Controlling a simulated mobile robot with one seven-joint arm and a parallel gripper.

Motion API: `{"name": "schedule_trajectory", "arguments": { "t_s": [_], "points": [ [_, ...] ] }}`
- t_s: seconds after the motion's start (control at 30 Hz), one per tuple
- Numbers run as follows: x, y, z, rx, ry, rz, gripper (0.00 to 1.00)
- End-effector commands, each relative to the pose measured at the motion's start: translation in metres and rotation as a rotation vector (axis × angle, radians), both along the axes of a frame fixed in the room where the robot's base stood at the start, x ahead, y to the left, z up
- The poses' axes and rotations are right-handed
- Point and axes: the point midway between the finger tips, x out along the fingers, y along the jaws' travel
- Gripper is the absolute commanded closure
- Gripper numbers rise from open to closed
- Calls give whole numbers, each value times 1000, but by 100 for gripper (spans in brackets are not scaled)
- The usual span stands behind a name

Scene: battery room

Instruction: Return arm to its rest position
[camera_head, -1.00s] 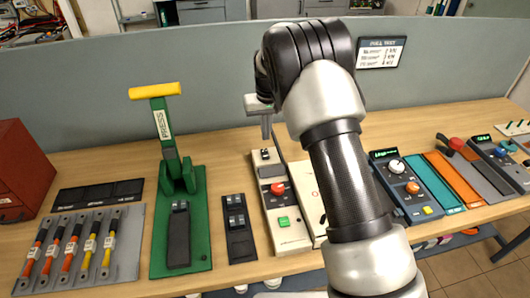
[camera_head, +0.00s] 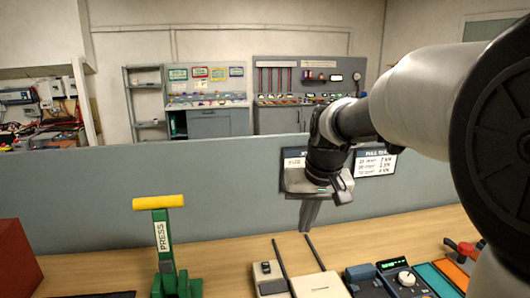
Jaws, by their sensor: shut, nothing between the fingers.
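My gripper (camera_head: 308,226) hangs in the air in the middle of the head view, fingers pointing down. It is shut and empty, above the back part of the wooden bench and in front of the grey partition. My arm reaches in from the right edge, raised and bent, with one large dark joint close to the camera. It covers the right side of the view.
The bench (camera_head: 240,228) holds a green press (camera_head: 165,255) with a yellow handle, a red box (camera_head: 18,262), a beige device (camera_head: 268,279) and a dark meter with knobs (camera_head: 398,279). The grey partition (camera_head: 140,175) stands behind. Two signs hang on it.

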Motion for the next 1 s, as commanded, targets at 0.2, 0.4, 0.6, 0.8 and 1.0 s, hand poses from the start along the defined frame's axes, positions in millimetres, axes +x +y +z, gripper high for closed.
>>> {"name": "schedule_trajectory", "arguments": {
  "t_s": [0.2, 0.4, 0.6, 0.8, 1.0],
  "points": [
    [-109, -27, 34, -7, -89, -37, 100],
    [-185, -41, 26, -38, -152, -67, 100],
    [-218, -48, 13, -61, -180, -83, 100],
    [-221, -49, 11, -63, -182, -86, 100],
    [-221, -48, 11, -63, -182, -85, 100]
  ]
}}
